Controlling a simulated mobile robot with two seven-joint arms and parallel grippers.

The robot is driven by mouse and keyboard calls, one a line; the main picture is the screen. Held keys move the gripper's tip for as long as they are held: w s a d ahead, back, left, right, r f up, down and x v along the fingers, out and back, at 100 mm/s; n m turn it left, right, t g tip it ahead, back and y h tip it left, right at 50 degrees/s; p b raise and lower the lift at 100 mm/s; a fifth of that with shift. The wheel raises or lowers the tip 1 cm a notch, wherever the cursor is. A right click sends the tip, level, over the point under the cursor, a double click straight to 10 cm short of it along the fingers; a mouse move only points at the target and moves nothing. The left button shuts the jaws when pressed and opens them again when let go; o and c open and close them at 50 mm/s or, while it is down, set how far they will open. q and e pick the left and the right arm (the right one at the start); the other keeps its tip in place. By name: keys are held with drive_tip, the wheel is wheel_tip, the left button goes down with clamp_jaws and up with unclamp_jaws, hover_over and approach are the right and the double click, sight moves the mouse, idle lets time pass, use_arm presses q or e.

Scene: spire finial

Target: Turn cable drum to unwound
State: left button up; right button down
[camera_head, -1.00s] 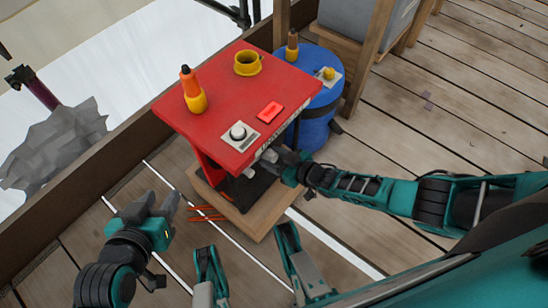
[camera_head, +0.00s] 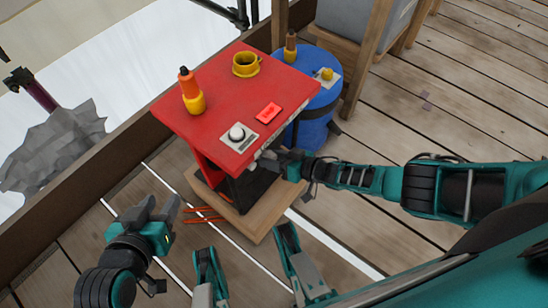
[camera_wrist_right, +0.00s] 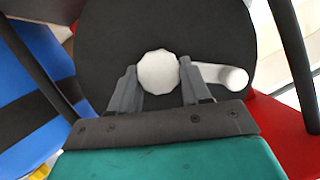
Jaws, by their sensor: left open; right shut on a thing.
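The cable drum shows in the right wrist view as a black disc (camera_wrist_right: 190,30) with a white round hub (camera_wrist_right: 158,71) and a white crank arm ending in a rounded knob (camera_wrist_right: 236,78). My right gripper (camera_wrist_right: 160,82) has its two fingers on either side of the hub and is shut on it; the right finger covers part of the crank arm. In the head view my right gripper (camera_head: 272,160) reaches under the front edge of the red table top, which hides most of the drum. My left gripper (camera_head: 165,208) is open and empty, left of the stand.
The red table top (camera_head: 205,127) carries an orange-and-yellow bottle (camera_head: 192,92), a yellow cup (camera_head: 246,65), a white knob on a plate (camera_head: 238,132) and a red switch (camera_head: 268,112). A blue barrel (camera_head: 318,125) stands behind. Orange rods (camera_head: 203,215) lie by the wooden base.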

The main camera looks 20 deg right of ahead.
drive_tip(key=shift+w+a+r, duration=0.1)
drive_tip(key=shift+w, duration=0.05)
drive_tip(key=c, duration=0.8)
unclamp_jaws()
use_arm(q)
drive_tip(key=shift+w+r, duration=0.1)
drive_tip(key=shift+w, duration=0.1)
use_arm(e)
drive_tip(key=o, duration=0.3)
drive_tip(key=p+v, duration=0.3)
drive_tip(key=v, duration=0.2)
drive_tip(key=shift+r, duration=0.15)
use_arm(q)
drive_tip(key=shift+s+a+r+y+p, duration=0.2)
drive_tip(key=shift+a+r+p, duration=0.25)
drive_tip(key=shift+r+p, duration=0.25)
drive_tip(key=shift+s+a+r+y+p, duration=0.1)
drive_tip(key=shift+s+a+r+p, duration=0.1)
drive_tip(key=shift+a+r+p, duration=0.35)
use_arm(e)
drive_tip(key=v, duration=0.8)
drive_tip(key=shift+f, duration=0.25)
use_arm(q)
drive_tip(key=shift+d, duration=0.15)
